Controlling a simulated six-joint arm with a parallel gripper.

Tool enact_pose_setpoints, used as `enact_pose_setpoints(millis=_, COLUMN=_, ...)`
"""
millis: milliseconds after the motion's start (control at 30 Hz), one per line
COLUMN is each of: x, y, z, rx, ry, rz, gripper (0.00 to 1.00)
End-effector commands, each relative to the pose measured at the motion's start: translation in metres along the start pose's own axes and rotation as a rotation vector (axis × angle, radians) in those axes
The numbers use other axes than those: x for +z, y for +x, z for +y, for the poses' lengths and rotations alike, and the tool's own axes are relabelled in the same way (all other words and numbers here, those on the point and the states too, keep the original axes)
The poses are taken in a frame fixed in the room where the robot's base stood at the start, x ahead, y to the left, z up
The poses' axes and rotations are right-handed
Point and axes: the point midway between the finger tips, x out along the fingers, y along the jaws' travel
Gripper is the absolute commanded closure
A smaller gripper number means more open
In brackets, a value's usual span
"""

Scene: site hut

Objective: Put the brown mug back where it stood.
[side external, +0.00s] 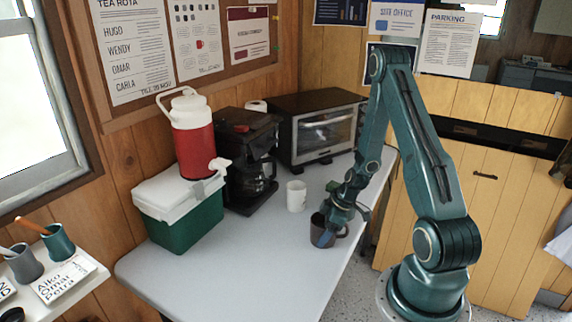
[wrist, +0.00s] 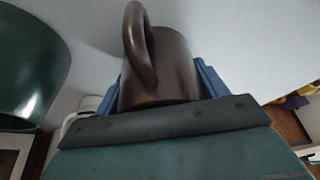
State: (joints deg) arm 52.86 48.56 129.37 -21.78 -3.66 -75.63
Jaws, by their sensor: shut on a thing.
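The brown mug (side external: 318,231) is at the right part of the grey table (side external: 262,262), near its right edge, in the side view. It looks upright, with its handle to the right. My gripper (side external: 328,232) comes down on it from the upper right and is shut on it. In the wrist view the mug (wrist: 172,68) sits between the two blue fingers of my gripper (wrist: 163,82), its handle toward the camera's upper left. I cannot tell whether its base touches the table. No mark of its former place shows.
A white mug (side external: 296,196) stands just behind and left of the brown mug. Behind are a black coffee maker (side external: 250,160) and a toaster oven (side external: 318,128). A green cooler (side external: 182,222) with a red jug (side external: 193,138) stands left. The table's front is clear.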

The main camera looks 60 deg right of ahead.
Motion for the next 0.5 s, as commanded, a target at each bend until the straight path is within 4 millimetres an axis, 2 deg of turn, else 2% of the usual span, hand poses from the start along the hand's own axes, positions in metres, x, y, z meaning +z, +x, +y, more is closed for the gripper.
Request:
enact_pose_setpoints(millis=67, x=0.0003, y=0.0015, z=0.0002, rx=0.000, ry=0.000, rz=0.001, gripper=0.70)
enact_pose_setpoints(millis=100, x=0.0007, y=0.0019, z=0.0001, rx=0.000, ry=0.000, rz=0.000, gripper=0.24)
enact_pose_setpoints(millis=200, x=0.0006, y=0.0017, z=0.0001, rx=0.000, ry=0.000, rz=0.000, gripper=0.06)
enact_pose_setpoints(millis=500, x=0.0005, y=0.0013, z=0.0001, rx=0.000, ry=0.000, rz=0.000, gripper=0.06)
